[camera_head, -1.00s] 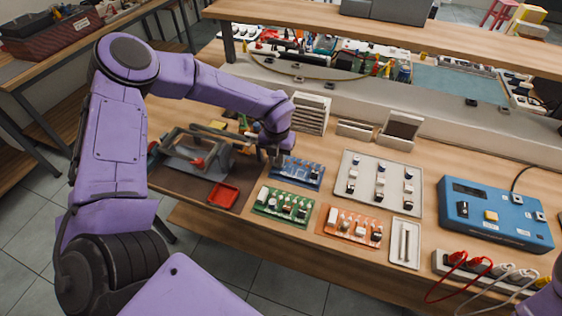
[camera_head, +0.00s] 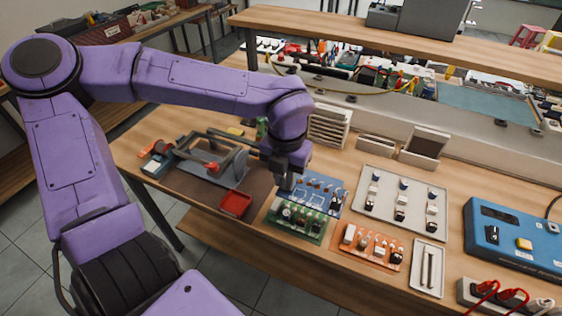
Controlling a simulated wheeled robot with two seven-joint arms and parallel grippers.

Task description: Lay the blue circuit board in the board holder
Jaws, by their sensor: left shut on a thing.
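The blue circuit board (camera_head: 322,191) carries several small parts and lies in the middle of the bench. My left gripper (camera_head: 285,187) is shut on its left edge, with the fingertips partly hidden. The board's near edge overlaps the green board (camera_head: 295,222) in the head view. I cannot tell for certain how far it is off the bench. The board holder, a grey metal frame with a red knob (camera_head: 212,166), stands to the left on a brown mat (camera_head: 260,188). My forearm passes behind and above it. My right gripper is out of view.
An orange board (camera_head: 368,246) lies right of the green one. A red tray (camera_head: 236,204) sits at the mat's front. A pale tray of parts (camera_head: 418,181), a small white tray (camera_head: 428,268) and a blue box (camera_head: 512,240) are to the right. White racks (camera_head: 329,127) stand behind.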

